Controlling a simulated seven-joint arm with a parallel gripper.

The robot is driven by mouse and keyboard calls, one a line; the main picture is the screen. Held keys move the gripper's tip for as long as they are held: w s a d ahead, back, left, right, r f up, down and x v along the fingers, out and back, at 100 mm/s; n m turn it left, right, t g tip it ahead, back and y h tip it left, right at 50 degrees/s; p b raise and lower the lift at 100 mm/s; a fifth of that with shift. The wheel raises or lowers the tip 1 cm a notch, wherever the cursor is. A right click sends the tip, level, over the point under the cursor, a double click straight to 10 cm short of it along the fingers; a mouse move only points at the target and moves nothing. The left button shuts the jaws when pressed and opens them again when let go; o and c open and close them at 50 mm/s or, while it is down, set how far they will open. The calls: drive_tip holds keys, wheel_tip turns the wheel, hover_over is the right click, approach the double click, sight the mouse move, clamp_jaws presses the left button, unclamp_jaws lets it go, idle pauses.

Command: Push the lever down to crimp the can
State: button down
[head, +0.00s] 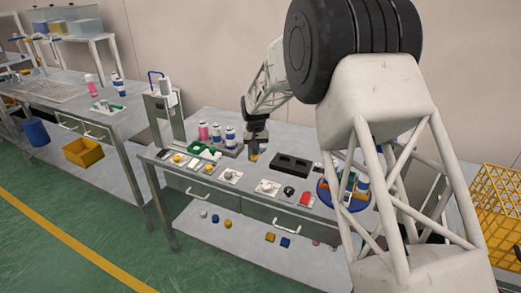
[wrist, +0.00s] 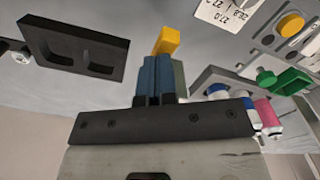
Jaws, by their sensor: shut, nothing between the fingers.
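My gripper (head: 255,150) hangs over the middle of the workbench. In the wrist view its dark blue-grey fingers (wrist: 158,78) are together with nothing between them. A yellow piece (wrist: 167,40) shows at the fingertips; I cannot tell whether it belongs to the fingers or lies beyond them. Blue-and-white cans (head: 230,136) and a pink can (head: 204,131) stand in a rack left of my gripper; a pink can also shows in the wrist view (wrist: 268,112). I cannot make out the crimping lever or which can sits under it.
A black block with two recesses (head: 290,165) lies right of my gripper. A stand with a blue hose (head: 163,103) rises at the bench's left end. A round blue tray (head: 326,196) with bottles is at the right. Small items line the front edge.

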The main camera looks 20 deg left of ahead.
drive_tip(key=shift+r, duration=2.9)
drive_tip(key=shift+r, duration=2.45)
drive_tip(key=shift+d+r, duration=0.1)
